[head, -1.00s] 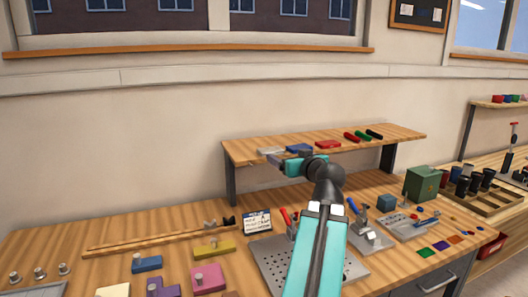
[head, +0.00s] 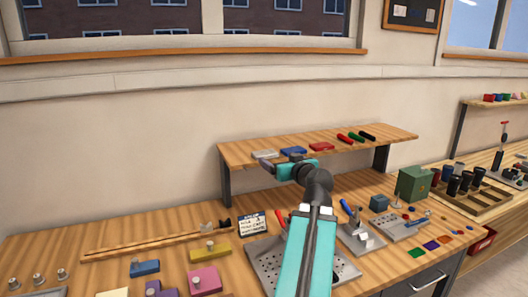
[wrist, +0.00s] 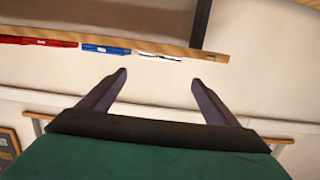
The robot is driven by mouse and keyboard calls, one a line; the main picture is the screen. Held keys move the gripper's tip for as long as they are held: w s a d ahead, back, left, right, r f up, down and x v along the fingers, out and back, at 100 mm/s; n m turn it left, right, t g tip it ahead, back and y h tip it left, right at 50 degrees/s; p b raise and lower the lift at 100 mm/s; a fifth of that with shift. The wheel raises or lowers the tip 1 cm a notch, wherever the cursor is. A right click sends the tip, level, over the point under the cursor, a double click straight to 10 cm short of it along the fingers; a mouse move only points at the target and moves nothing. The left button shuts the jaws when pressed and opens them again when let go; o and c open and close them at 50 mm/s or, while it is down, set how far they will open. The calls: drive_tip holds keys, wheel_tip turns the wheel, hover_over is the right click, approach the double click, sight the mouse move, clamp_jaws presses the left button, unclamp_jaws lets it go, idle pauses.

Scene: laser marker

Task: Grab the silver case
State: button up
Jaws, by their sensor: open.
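The silver case (head: 264,154) lies at the left end of the raised wooden shelf, left of a blue case (head: 293,151) and a red case (head: 321,147). My gripper (head: 264,164) is just in front of the shelf's front edge, close to the silver case. In the wrist view the silver case (wrist: 160,57) shows as a thin pale strip on the shelf edge, ahead of the fingers. My gripper (wrist: 158,78) is open there, with nothing between its fingers. The wrist view looks turned over.
The raised shelf (head: 375,144) also holds red, green and black markers to the right. Below, the bench (head: 60,245) carries a perforated metal plate (head: 345,270), a small sign (head: 252,224) and coloured blocks. A green box (head: 413,184) stands at the right.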

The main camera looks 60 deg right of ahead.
sight(265, 153)
drive_tip(key=shift+w+d+p, duration=0.3)
drive_tip(key=shift+w+p, duration=0.15)
drive_tip(key=shift+p, duration=0.85)
drive_tip(key=p+x, duration=0.4)
drive_tip(key=x, duration=0.2)
drive_tip(key=shift+f+p, duration=0.15)
drive_tip(key=shift+p, duration=0.25)
drive_tip(key=shift+p+x, duration=1.65)
drive_tip(key=shift+x, duration=0.95)
drive_tip(key=shift+s+f, duration=0.15)
drive_tip(key=shift+f, duration=0.1)
